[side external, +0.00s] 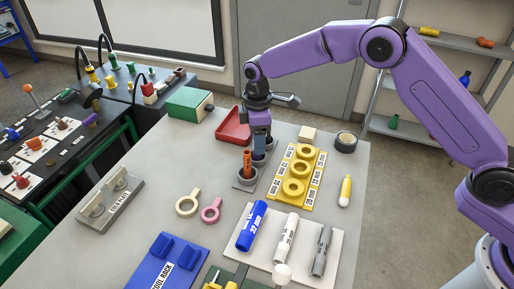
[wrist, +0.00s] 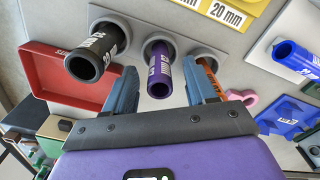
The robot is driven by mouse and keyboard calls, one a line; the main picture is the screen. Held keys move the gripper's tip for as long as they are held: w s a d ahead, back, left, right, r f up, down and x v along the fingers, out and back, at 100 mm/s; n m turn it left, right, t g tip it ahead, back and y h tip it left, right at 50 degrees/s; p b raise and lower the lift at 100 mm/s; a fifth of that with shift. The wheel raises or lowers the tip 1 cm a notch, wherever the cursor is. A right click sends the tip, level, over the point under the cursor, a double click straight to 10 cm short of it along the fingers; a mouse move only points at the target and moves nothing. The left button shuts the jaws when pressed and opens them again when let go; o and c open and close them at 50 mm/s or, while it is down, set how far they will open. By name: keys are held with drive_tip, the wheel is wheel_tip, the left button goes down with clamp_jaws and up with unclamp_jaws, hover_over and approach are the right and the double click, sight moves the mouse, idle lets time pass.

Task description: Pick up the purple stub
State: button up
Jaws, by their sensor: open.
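The purple stub (wrist: 159,74) stands in the middle cup of a grey holder in the wrist view. It has a white label on its side. My gripper (wrist: 158,70) is open, with one blue finger on each side of the purple stub. A gap shows between the stub and each finger. In the side view my gripper (side external: 259,147) points down over the holder (side external: 243,184) and mostly hides the purple stub. I cannot tell how far down the stub the fingertips reach.
A black stub (wrist: 92,58) and an orange-brown stub (wrist: 207,72) stand in cups on either side, close to my fingers. A red tray (side external: 233,127) lies behind the holder. A yellow ring block (side external: 293,187) lies to its right. Pink and cream rings lie in front.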

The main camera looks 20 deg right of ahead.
drive_tip(key=shift+f, duration=1.7)
clamp_jaws()
drive_tip(key=shift+r, duration=0.2)
